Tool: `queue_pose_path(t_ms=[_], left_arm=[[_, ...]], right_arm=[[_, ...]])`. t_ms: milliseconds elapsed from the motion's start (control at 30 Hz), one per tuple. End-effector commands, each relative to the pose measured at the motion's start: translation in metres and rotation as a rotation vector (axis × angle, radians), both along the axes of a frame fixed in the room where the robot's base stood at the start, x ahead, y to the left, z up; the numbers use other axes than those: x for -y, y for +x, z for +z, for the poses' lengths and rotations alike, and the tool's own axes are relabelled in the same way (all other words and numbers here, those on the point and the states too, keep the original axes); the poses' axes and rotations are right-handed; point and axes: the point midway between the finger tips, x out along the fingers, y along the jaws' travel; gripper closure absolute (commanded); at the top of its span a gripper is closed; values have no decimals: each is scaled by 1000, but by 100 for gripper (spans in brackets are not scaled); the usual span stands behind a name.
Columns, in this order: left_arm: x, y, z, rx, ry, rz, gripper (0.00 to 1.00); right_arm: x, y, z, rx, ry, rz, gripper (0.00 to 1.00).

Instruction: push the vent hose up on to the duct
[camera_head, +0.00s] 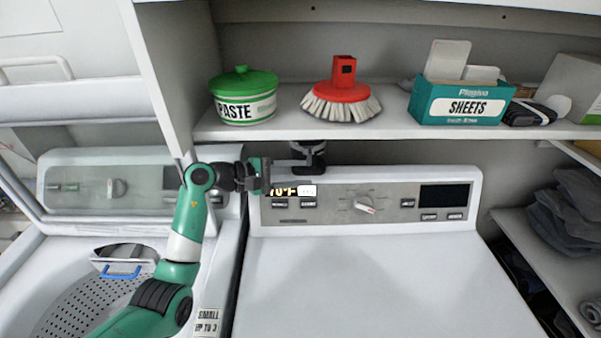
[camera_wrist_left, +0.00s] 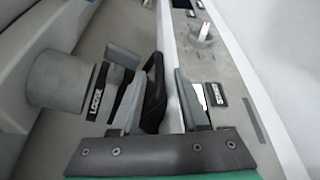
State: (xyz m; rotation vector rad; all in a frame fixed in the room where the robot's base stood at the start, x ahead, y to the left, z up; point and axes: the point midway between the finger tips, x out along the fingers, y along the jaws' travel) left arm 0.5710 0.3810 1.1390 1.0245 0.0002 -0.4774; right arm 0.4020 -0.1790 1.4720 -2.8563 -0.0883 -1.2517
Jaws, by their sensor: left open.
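My left gripper (camera_head: 300,168) reaches behind the top of the white machine's control panel, under the shelf. In the left wrist view its fingers (camera_wrist_left: 152,75) stand apart, with a black lever or loop (camera_wrist_left: 153,95) between them. I cannot tell whether they touch it. A grey round piece (camera_wrist_left: 58,82) is left of the fingers, next to a "LOCK" label (camera_wrist_left: 98,88); I cannot tell if it is the vent hose or the duct. In the head view a dark fitting (camera_head: 311,150) shows just below the shelf; the rest is hidden behind the panel.
The shelf (camera_head: 395,130) above holds a green paste pot (camera_head: 244,97), a red brush (camera_head: 342,92) and a teal sheets box (camera_head: 462,103). The control panel (camera_head: 340,205) stands close below the gripper. The machine's white top (camera_head: 365,285) is clear. An open washer is at left.

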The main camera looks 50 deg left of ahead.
Motion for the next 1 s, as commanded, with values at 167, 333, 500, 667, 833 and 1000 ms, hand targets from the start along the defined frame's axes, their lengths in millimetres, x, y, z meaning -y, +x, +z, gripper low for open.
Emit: queue_pose_path(t_ms=[167, 333, 500, 667, 833, 1000], left_arm=[[0, 1, 0, 0, 0, 0, 55], [0, 1, 0, 0, 0, 0, 77], [0, 0, 0, 0, 0, 0, 100], [0, 0, 0, 0, -1, 0, 100], [0, 0, 0, 0, -1, 1, 100], [0, 0, 0, 1, -1, 0, 100]], right_arm=[[0, 0, 0, 0, 0, 0, 50], [0, 0, 0, 0, 0, 0, 50], [0, 0, 0, 0, 0, 0, 50], [0, 0, 0, 0, 0, 0, 50], [0, 0, 0, 0, 0, 0, 50], [0, 0, 0, 0, 0, 0, 50]])
